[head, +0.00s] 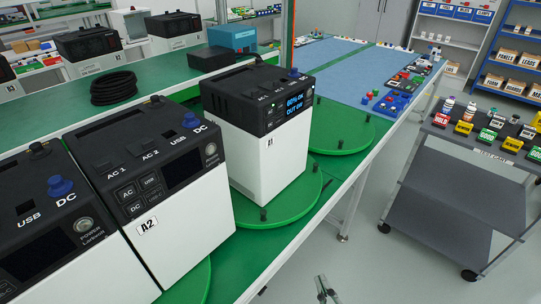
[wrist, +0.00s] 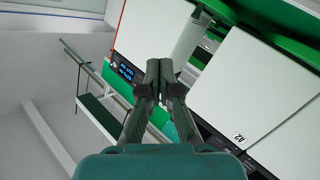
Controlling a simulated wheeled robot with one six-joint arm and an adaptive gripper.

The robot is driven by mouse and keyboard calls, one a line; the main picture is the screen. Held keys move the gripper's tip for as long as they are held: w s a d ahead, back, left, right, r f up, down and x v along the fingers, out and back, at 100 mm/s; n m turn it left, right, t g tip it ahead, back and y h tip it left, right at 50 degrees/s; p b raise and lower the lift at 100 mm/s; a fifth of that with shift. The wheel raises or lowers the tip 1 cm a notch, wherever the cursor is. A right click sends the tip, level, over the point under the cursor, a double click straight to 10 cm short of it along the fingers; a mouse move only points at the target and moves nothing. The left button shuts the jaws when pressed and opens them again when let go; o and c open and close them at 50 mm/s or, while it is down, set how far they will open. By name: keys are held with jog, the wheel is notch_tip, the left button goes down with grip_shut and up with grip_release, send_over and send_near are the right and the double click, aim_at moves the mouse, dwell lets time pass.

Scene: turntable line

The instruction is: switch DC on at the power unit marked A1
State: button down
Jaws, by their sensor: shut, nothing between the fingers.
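The power unit marked A1 (head: 262,165) is a white box with a black top, upright on a green turntable disc (head: 290,215). Its lit screen (head: 295,104) reads 60% OK and OUT OFF. A blue knob (head: 293,73) stands on its top beside the DC lettering. In the wrist view the unit's white side (wrist: 150,38) and lit screen (wrist: 123,72) show behind the fingers. My gripper (wrist: 153,72) is shut and empty. In the head view its tip (head: 326,290) shows at the bottom, in front of the bench and apart from A1.
A dark-screened unit marked A2 (head: 175,225) stands left of A1, with another unit (head: 55,240) beside it. A black cable coil (head: 113,88) lies behind on the green bench. A grey cart (head: 450,190) stands at right. Floor between bench and cart is clear.

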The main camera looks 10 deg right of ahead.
aim_at(275, 120)
jog(key=w+d+r+n+t+h, duration=0.1)
jog(key=w+d+r+n+h, duration=0.1)
jog(key=w+r, duration=2)
jog(key=shift+w+d+r+n+t+h, duration=0.3)
jog(key=shift+w+r+n+t, duration=0.15)
jog(key=shift+w, duration=0.2)
jog(key=shift+w+a, duration=0.1)
jog(key=w+a, duration=0.5)
jog(key=w, duration=0.2)
jog(key=shift+a, duration=0.1)
dwell(0.5)
jog(key=shift+w+a, duration=0.2)
jog(key=shift+w, duration=0.1)
jog(key=shift+w+a, duration=0.2)
jog(key=shift+w, duration=0.05)
dwell(0.8)
dwell(0.3)
jog(key=shift+s+d, duration=0.45)
jog(key=shift+s, duration=0.15)
